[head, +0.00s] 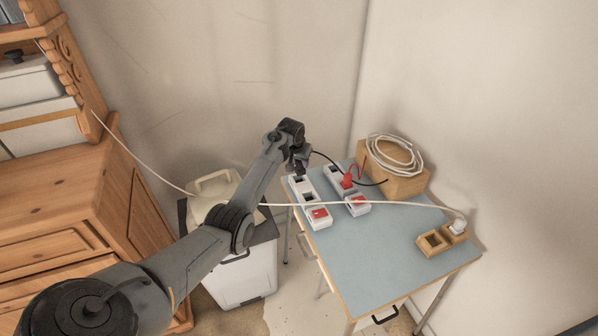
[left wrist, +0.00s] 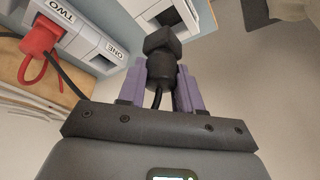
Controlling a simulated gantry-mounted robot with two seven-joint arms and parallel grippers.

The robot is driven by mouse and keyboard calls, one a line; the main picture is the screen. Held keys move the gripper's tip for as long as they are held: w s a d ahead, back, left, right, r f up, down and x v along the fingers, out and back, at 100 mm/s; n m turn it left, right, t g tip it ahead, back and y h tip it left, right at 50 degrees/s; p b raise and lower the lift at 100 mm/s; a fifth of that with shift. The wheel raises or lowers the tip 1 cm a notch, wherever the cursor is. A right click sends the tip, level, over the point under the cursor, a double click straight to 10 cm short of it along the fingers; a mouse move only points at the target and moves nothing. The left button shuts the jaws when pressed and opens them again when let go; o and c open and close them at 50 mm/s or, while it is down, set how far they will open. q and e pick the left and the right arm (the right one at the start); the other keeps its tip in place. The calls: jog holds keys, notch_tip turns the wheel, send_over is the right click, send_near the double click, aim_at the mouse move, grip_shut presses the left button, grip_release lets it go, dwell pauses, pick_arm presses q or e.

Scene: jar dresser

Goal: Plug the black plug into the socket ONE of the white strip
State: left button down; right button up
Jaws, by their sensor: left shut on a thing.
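My left gripper (head: 300,168) is shut on the black plug (left wrist: 161,58), which sits between its purple fingers in the left wrist view. In the head view the gripper is at the far end of the left, white strip (head: 308,200) and hides the plug; I cannot tell its height above the strip. The white strip has dark sockets and a red switch; part of it shows at the top of the left wrist view (left wrist: 152,10). A second strip (head: 333,177) stands to its right, with a red plug (head: 347,181). In the left wrist view this strip's sockets read TWO and ONE (left wrist: 110,52).
The blue-topped table (head: 385,245) is clear in front. A wooden box (head: 397,183) with coiled white cable stands at the back. A wooden socket block (head: 432,242) with a white plug is at right. A white cord (head: 385,203) passes across the strips. A black cord (head: 327,159) leads off the gripper.

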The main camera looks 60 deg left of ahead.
aim_at(299, 169)
pick_arm(q)
jog(key=shift+s+a+f, duration=0.1)
jog(key=shift+a+f, duration=0.1)
jog(key=shift+f, duration=0.05)
jog(key=shift+f+b, duration=0.55)
jog(key=shift+f, duration=1.35)
jog(key=shift+f, duration=0.1)
jog(key=c, duration=0.8)
grip_release()
jog(key=shift+o, duration=0.2)
